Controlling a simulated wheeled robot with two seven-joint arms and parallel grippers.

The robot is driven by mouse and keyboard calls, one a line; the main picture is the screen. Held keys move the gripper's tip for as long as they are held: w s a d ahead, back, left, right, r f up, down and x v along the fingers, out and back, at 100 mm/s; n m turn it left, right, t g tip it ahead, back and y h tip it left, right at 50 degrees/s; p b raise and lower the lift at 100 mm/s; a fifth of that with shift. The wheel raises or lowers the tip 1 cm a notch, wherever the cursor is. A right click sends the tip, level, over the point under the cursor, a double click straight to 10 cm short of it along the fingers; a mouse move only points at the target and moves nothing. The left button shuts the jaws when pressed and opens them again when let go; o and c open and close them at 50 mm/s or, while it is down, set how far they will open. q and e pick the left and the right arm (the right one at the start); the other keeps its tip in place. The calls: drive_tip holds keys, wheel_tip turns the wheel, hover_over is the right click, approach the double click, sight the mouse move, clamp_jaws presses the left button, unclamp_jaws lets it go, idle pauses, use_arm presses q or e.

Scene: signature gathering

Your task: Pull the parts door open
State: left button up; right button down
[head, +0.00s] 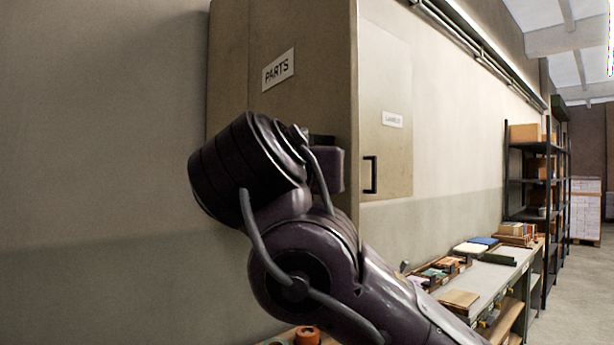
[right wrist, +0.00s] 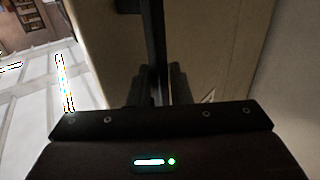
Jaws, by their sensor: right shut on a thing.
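The parts door (head: 240,75) is a tall beige panel with a white PARTS label (head: 278,70), at the upper left of the middle in the head view. I cannot tell there how far it stands open. My right arm hides its lower part, its handle and my right fingertips. In the right wrist view, a dark upright handle bar (right wrist: 157,45) stands in front of the beige door (right wrist: 105,40). My right gripper (right wrist: 158,88) is shut on this handle, one dark finger on each side of it. My left gripper is in neither view.
A second beige door (head: 385,90) with a small label and a black handle (head: 370,175) is to the right. A long bench (head: 490,280) with books and trays runs along the wall. Dark shelving (head: 515,185) stands farther back. Floor at the far right is clear.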

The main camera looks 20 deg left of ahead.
drive_tip(key=shift+d+r, duration=0.15)
drive_tip(key=shift+r, duration=0.1)
drive_tip(key=c, duration=1.6)
unclamp_jaws()
drive_tip(key=shift+w, duration=0.1)
drive_tip(key=shift+o, duration=0.8)
drive_tip(key=shift+w+a+f, duration=0.15)
drive_tip(key=shift+a+f, duration=0.05)
drive_tip(key=shift+a, duration=0.2)
drive_tip(key=s+b, duration=0.3)
drive_tip(key=s, duration=0.4)
drive_tip(key=shift+s+d, duration=0.2)
drive_tip(key=shift+s, duration=0.2)
